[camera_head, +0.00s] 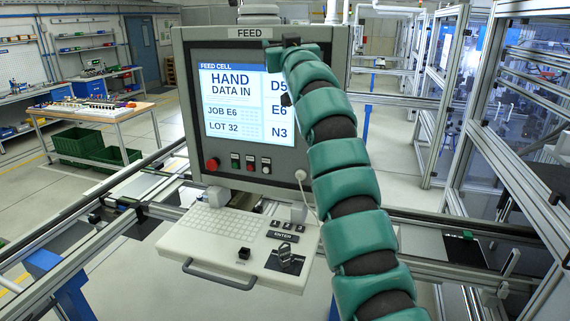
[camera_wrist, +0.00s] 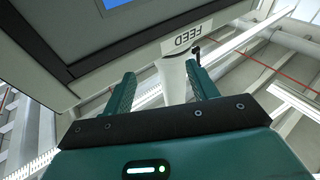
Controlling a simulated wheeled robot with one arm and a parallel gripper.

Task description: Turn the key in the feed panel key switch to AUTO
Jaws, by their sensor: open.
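The feed panel (camera_head: 180,95) stands in front of me, its screen (camera_head: 235,100) showing HAND, DATA IN, JOB E6 and LOT 32. The key switch (camera_head: 285,262) is a dark plate at the right front of the light keyboard shelf below the screen, with a key (camera_head: 286,249) standing in it. Its position marks are too small to read. My green arm reaches up past the panel's right side. My gripper (camera_wrist: 159,70) is open with nothing held, high by the panel's top edge and the FEED sign (camera_wrist: 187,36), well above the key.
A black knob (camera_head: 244,253) sits left of the key switch, and the ENTER key (camera_head: 283,236) is behind it. A red button (camera_head: 212,164) is below the screen. A handle (camera_head: 215,272) runs along the shelf's front. A white cable (camera_head: 303,188) hangs near my arm. Rails flank the panel.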

